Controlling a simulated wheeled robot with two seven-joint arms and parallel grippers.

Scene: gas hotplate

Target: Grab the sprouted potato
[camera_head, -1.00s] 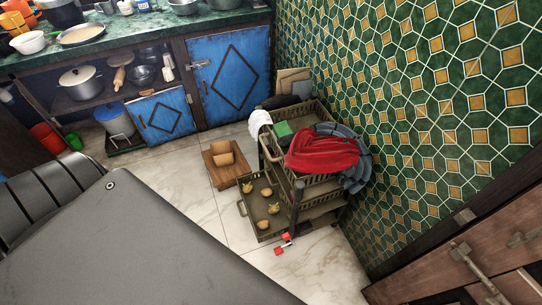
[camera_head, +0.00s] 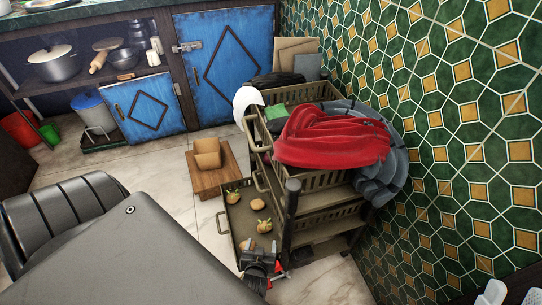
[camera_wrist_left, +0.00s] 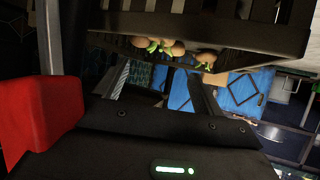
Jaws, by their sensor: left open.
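Several brown potatoes lie in the pulled-out drawer (camera_head: 228,222) of the cart. A potato (camera_head: 233,197) with pale green sprouts lies at the far left, and another sprouted potato (camera_head: 264,228) lies nearer the front. A rounder potato (camera_head: 257,204) and a partly hidden potato (camera_head: 247,245) lie near them. My left gripper (camera_head: 265,272), black with red parts, is open at the drawer's near end, close to the partly hidden potato. In the left wrist view, potatoes with green sprouts (camera_wrist_left: 160,46) show at the top, beyond the gripper. My right gripper is not in view.
The cart (camera_head: 320,205) carries a red cloth (camera_head: 335,137) and grey cloth (camera_head: 380,180); its posts and baskets stand right beside the drawer. A small wooden stool (camera_head: 212,178) with a box is behind the drawer. The tiled wall (camera_head: 440,130) is at right.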

